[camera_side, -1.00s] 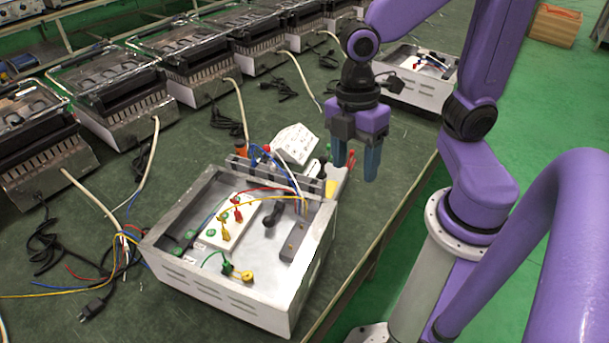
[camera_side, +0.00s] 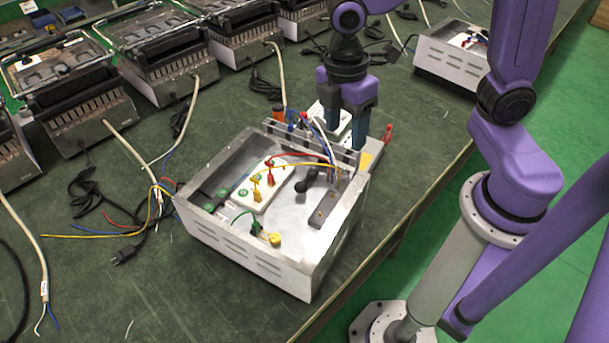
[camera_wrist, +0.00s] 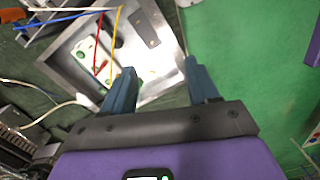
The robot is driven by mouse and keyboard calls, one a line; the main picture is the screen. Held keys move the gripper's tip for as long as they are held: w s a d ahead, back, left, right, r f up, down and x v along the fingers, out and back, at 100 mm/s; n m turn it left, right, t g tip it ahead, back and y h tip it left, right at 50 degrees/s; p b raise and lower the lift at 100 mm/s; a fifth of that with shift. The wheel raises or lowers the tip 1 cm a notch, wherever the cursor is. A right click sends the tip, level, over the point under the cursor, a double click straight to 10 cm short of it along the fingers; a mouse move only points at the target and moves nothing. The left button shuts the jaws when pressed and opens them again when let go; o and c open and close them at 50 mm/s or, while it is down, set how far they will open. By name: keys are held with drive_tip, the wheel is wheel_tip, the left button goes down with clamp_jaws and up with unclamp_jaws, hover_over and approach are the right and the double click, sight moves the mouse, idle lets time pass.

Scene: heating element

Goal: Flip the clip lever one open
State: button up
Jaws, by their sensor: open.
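An open metal box (camera_side: 333,235) stands on the table, with a dark rail (camera_side: 316,150) of several clips along its back edge. The clip levers are too small to tell apart, so I cannot tell which is lever one. My gripper (camera_side: 345,138) points down, open and empty, just behind the rail near its right end. In the side view its fingertips look close to the rail; I cannot tell whether they touch. In the wrist view, the open fingers of my gripper (camera_wrist: 159,70) frame one corner of the box (camera_wrist: 172,42).
Red, blue, yellow and white wires run from the rail into the box. A white terminal block (camera_side: 258,190) sits inside. A red-tipped part (camera_side: 388,133) lies right of the gripper. Similar units line the table's back.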

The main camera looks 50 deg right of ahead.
drive_tip(key=w+f+n+g, duration=0.1)
drive_tip(key=w+f+n, duration=0.25)
drive_tip(key=w, duration=0.65)
approach(303, 182)
drive_tip(key=shift+n+g, duration=0.3)
drive_tip(key=shift+n, duration=0.25)
drive_tip(key=f, duration=0.6)
drive_tip(key=d+f, duration=0.1)
drive_tip(key=f, duration=0.2)
drive_tip(key=shift+s+f, duration=0.3)
drive_tip(key=shift+s, duration=0.05)
clamp_jaws()
